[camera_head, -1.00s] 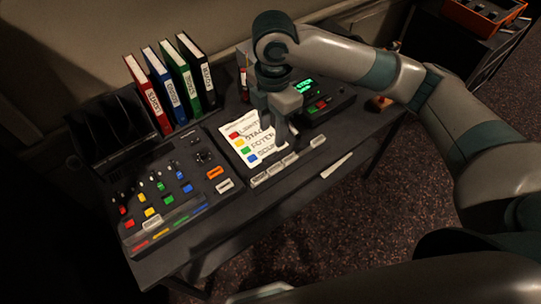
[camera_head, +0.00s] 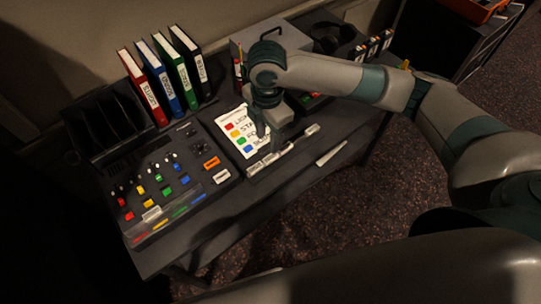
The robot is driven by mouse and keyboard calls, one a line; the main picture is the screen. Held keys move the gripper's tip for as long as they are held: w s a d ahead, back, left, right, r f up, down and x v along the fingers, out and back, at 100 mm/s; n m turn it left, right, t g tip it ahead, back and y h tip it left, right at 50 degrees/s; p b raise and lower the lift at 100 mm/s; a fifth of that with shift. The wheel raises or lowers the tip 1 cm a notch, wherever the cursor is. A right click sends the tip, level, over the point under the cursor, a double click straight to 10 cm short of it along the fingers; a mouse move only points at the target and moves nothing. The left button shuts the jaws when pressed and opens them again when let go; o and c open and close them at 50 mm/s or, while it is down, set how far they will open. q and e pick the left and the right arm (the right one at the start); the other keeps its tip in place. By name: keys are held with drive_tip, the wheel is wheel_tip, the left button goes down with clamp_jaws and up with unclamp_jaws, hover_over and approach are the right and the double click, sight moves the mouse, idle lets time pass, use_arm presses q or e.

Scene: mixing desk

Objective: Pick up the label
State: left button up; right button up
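A row of white labels (camera_head: 270,158) lies along the front of the desk, just below a white sheet (camera_head: 236,126) with red, yellow, green and blue squares. One label (camera_head: 312,130) sits at the right end of the row. My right gripper (camera_head: 279,143) points down over the right side of the sheet, close behind the row. My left gripper is not in view.
The mixing desk (camera_head: 193,160) with coloured knobs and buttons stands left. Several binders (camera_head: 160,82) stand behind it. A grey box (camera_head: 290,38) and headphones (camera_head: 332,36) are at the back right. A thin white strip (camera_head: 331,153) lies near the front edge.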

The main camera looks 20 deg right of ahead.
hover_over(267, 160)
drive_tip(key=shift+d+f+p, duration=0.15)
drive_tip(key=shift+f+p, duration=0.2)
drive_tip(key=shift+f, duration=2)
drive_tip(key=shift+f+p, duration=0.4)
drive_tip(key=shift+f, duration=0.1)
wheel_tip(267, 160, down, 3)
drive_tip(key=shift+f+p, duration=0.1)
drive_tip(key=shift+p, duration=0.5)
drive_tip(key=shift+f, duration=0.5)
clamp_jaws()
